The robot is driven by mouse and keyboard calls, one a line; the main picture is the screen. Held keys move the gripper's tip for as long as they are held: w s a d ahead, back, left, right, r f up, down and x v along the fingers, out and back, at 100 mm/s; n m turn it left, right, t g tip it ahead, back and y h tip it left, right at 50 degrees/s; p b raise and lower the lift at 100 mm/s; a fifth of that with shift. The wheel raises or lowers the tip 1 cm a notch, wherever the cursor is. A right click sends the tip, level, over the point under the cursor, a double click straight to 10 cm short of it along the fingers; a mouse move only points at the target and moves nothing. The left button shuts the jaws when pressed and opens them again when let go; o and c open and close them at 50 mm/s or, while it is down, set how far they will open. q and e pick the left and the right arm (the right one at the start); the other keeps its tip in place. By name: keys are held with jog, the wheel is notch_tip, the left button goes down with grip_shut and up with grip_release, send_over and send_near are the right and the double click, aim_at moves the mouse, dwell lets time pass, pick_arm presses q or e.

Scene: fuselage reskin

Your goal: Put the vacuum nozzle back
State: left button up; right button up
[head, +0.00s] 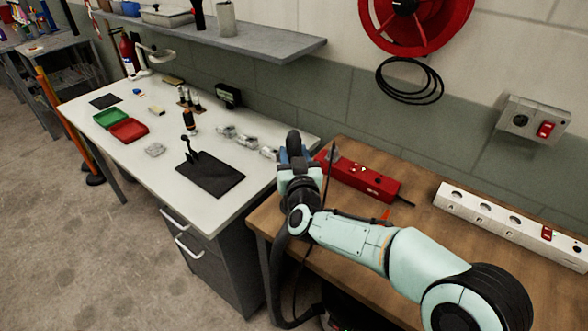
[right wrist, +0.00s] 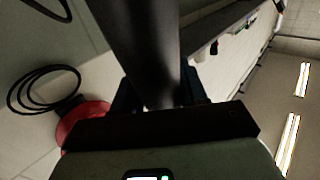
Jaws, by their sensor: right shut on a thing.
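My right gripper (head: 291,160) is above the left end of the wooden bench, near the gap to the white table. It is shut on the vacuum nozzle (head: 293,139), whose dark rounded end shows above the fingers. In the right wrist view the nozzle is a thick dark tube (right wrist: 148,45) running up between the fingers (right wrist: 158,95). A black hose (head: 277,265) hangs below the gripper along the bench's left side toward the floor. My arm hides part of the bench, and I cannot make out a nozzle holder. My left gripper is not in view.
The wooden bench (head: 416,206) carries a red device (head: 363,178) and a long white panel (head: 505,222). The white table (head: 230,213) holds a black mat (head: 210,175), small parts and trays. A red reel (head: 415,20) and a switch box (head: 533,120) are on the wall.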

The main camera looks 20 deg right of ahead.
jog(key=shift+f, duration=1.8)
jog(key=shift+f+b, duration=0.1)
jog(key=shift+b, duration=0.25)
jog(key=o, duration=1.1)
jog(key=shift+r, duration=0.2)
jog(key=s, duration=0.4)
jog(key=s+a, duration=0.1)
jog(key=s, duration=0.7)
jog(key=shift+a+f, duration=0.1)
jog(key=shift+a, duration=0.15)
